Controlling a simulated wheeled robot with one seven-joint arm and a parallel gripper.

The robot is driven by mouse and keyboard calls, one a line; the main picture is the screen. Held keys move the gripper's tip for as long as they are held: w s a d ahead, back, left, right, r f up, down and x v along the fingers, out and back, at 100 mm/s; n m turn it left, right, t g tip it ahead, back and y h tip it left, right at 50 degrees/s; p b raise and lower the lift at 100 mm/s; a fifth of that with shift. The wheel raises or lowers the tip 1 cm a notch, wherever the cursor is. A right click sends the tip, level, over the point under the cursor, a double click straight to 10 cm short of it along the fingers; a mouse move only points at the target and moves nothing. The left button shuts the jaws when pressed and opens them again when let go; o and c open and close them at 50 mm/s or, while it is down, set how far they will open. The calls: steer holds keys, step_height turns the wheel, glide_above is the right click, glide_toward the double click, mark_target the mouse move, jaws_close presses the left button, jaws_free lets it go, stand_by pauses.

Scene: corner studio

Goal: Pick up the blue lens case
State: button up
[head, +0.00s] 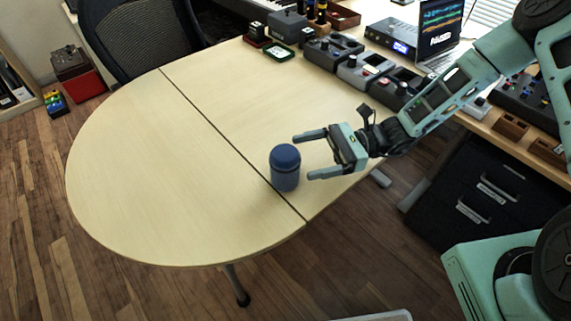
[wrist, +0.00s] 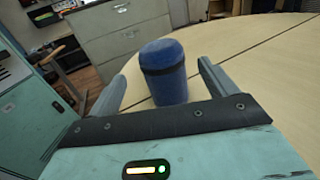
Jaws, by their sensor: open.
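The blue lens case (head: 285,170) is an upright cylinder with a rounded top and a dark band. It stands on the light wooden table (head: 150,150), close to the table's dark seam. My gripper (head: 302,155) is open and level with the case, just to its right in the head view, with its fingers pointing at it. In the wrist view the case (wrist: 164,72) stands ahead, between the two open fingers (wrist: 160,78). I see no finger pressing on it.
The rounded left part of the table is clear. A black office chair (head: 135,38) is at the far edge. A dark drawer cabinet (head: 480,195) stands right of the table.

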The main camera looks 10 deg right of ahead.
mark_target(277, 164)
steer(key=a, duration=0.5)
steer(key=s+a+p, duration=0.1)
steer(key=a, duration=0.1)
steer(key=shift+a+f, duration=0.3)
steer(key=shift+a, duration=0.1)
steer(key=c, duration=1.3)
